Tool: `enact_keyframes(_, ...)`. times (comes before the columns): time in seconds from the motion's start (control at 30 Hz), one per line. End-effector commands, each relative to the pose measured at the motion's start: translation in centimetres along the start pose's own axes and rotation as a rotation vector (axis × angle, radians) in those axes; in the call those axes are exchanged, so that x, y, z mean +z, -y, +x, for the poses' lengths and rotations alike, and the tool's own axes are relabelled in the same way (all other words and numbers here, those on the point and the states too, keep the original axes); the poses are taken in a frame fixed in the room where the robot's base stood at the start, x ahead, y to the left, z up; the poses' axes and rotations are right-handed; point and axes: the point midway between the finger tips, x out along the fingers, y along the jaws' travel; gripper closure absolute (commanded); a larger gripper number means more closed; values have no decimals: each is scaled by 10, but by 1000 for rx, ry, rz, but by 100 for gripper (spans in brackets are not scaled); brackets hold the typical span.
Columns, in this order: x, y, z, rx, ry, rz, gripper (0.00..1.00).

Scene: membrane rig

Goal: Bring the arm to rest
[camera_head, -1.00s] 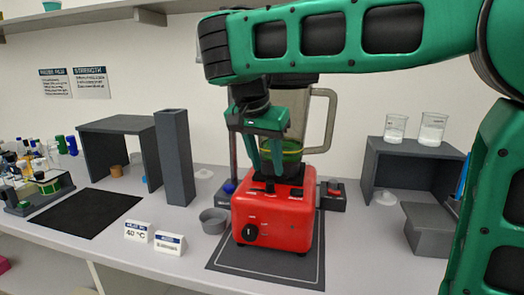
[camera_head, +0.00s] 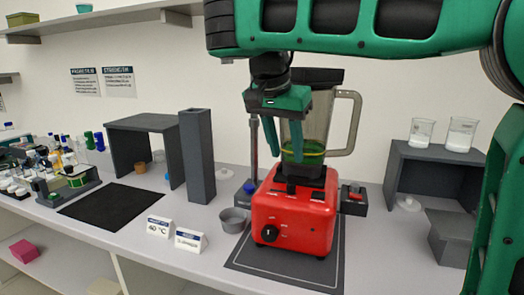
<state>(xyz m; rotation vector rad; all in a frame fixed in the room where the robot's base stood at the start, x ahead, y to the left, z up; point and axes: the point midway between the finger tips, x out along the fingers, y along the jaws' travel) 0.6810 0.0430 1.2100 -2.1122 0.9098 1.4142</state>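My green gripper (camera_head: 280,132) hangs pointing down in front of the blender jar (camera_head: 316,125), above the red blender base (camera_head: 296,215). Its two fingers are spread apart with a gap between them, and I see nothing held in it. My green arm reaches in from the right across the top of the picture. The jar stands upright on the base, with its handle to the right and a green-yellow band low inside. Whether the fingers touch the jar cannot be told.
A tall grey column (camera_head: 197,155) and a grey open box (camera_head: 146,123) stand left. A black mat (camera_head: 112,206) lies beside them. Two signs (camera_head: 175,232) and a small grey bowl (camera_head: 234,219) sit near the blender. Two beakers (camera_head: 460,135) stand on a grey shelf box (camera_head: 400,165) right.

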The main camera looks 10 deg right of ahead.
Motion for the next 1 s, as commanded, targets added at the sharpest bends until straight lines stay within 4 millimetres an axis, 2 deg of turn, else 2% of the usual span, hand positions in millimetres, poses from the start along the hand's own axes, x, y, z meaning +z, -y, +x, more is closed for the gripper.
enact_keyframes(0.13,-10,-14,8,16,-6,-9,63)
enact_keyframes(0.23,-29,-45,28,49,-9,-35,63)
enact_keyframes(0.37,-50,-113,68,106,16,-92,63)
enact_keyframes(0.4,-52,-136,82,120,33,-110,63)
enact_keyframes(0.47,-50,-171,101,135,65,-135,63)
enact_keyframes(0.5,-46,-194,114,140,90,-150,63)
enact_keyframes(0.57,-34,-227,132,140,133,-170,63)
enact_keyframes(0.6,-24,-247,144,134,164,-183,63)
enact_keyframes(0.7,11,-291,170,101,243,-209,63)
enact_keyframes(0.83,62,-325,194,33,331,-231,63)
enact_keyframes(0.9,84,-333,202,-3,362,-240,63)
enact_keyframes(1.0,104,-338,208,-40,389,-247,63)
